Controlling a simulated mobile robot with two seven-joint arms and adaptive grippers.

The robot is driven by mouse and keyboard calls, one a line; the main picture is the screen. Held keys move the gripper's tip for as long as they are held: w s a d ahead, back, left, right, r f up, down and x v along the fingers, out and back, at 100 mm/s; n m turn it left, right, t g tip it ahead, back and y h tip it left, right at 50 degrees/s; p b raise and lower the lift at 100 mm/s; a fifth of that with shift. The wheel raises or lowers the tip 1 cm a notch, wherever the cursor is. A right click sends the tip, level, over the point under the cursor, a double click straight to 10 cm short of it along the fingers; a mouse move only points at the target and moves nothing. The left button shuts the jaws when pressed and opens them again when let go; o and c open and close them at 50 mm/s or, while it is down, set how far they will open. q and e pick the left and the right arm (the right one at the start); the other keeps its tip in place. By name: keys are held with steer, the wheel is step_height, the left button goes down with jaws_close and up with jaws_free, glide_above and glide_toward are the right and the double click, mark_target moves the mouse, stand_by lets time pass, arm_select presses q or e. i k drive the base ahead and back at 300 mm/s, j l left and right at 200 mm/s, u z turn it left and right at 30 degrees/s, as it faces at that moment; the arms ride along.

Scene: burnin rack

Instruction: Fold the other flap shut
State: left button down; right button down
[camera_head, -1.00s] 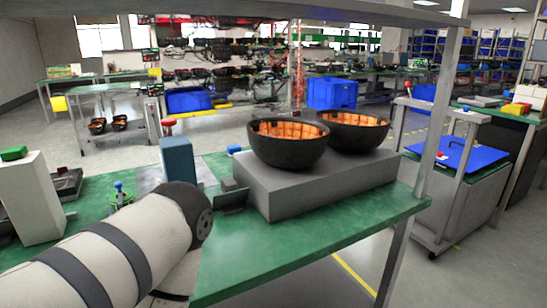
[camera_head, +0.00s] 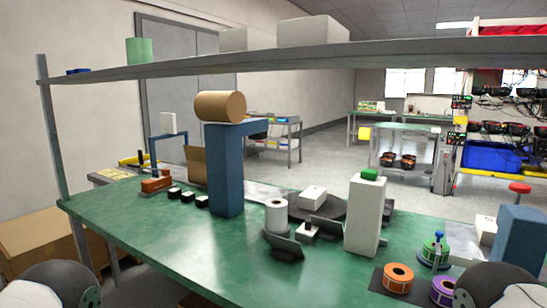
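A large brown cardboard box (camera_head: 45,248) stands at the lower left, beside the left end of the green table. Its near part is cut off by the picture edge, and I cannot tell how its flaps lie. A small brown carton (camera_head: 195,165) stands on the table behind the blue post, partly hidden by it. Parts of my arms show at the bottom left and bottom right corners. Neither gripper is in view.
The green table (camera_head: 150,230) holds a blue post (camera_head: 225,170) with a brown roll (camera_head: 221,107), a white label roll (camera_head: 276,216), a white block (camera_head: 365,215) and orange and purple rolls. A grey shelf (camera_head: 300,58) spans above. The table's front left is clear.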

mark_target(193, 153)
steer(key=i+j+z, duration=0.15)
steer(key=i+j, duration=0.4)
steer(key=i+j+z, duration=0.45)
steer(key=j, duration=0.15)
steer(key=j+z, duration=0.25)
steer(key=i+j+z, duration=0.1)
steer(key=j+z, duration=0.15)
steer(key=j, duration=0.15)
steer(key=k+l+u, duration=0.2)
steer(key=k, duration=0.3)
steer(key=i+j+z, duration=0.3)
steer(key=i+j, duration=0.2)
steer(key=i, duration=0.05)
